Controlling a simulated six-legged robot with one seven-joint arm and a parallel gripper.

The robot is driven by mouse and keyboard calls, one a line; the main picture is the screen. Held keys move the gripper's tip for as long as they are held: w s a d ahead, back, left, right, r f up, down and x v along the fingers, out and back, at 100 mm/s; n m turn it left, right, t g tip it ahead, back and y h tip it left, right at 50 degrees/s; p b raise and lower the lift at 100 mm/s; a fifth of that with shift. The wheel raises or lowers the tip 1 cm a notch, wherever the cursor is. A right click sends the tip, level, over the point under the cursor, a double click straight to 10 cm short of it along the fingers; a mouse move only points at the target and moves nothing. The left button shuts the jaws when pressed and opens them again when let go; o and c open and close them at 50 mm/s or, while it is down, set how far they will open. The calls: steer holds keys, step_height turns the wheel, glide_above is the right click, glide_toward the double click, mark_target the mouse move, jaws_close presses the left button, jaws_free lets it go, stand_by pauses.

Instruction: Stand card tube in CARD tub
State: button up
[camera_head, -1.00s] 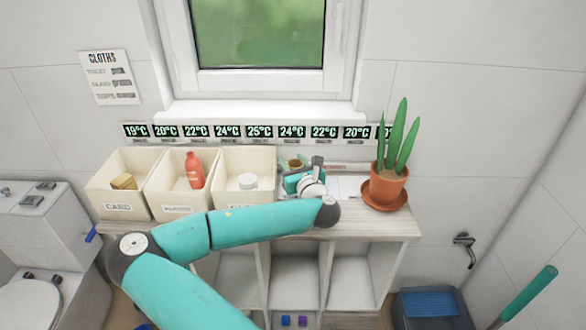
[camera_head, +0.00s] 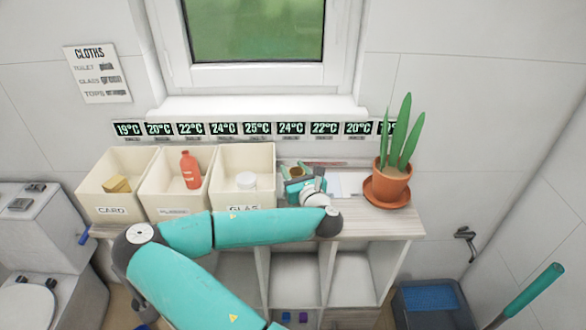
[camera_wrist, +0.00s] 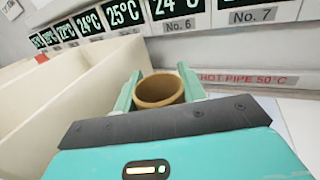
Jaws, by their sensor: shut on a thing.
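The card tube (camera_wrist: 160,88) is a brown, open-topped cylinder between my fingers in the wrist view. My gripper (camera_head: 295,174) is shut on it, and the tube looks upright with its open end up. In the head view the tube is mostly hidden behind my gripper, at the right of the tubs. The CARD tub (camera_head: 112,212) is the leftmost cream tub on the shelf top and holds a small tan cardboard piece (camera_head: 117,184). My gripper is well to the right of it, beyond the other two tubs.
The middle tub (camera_head: 168,212) holds a red bottle (camera_head: 190,170). A potted plant (camera_head: 389,185) stands at the right end. A temperature strip (camera_head: 257,129) runs along the wall behind.

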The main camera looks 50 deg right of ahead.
steer(key=shift+f, duration=0.15)
steer(key=o, duration=0.9)
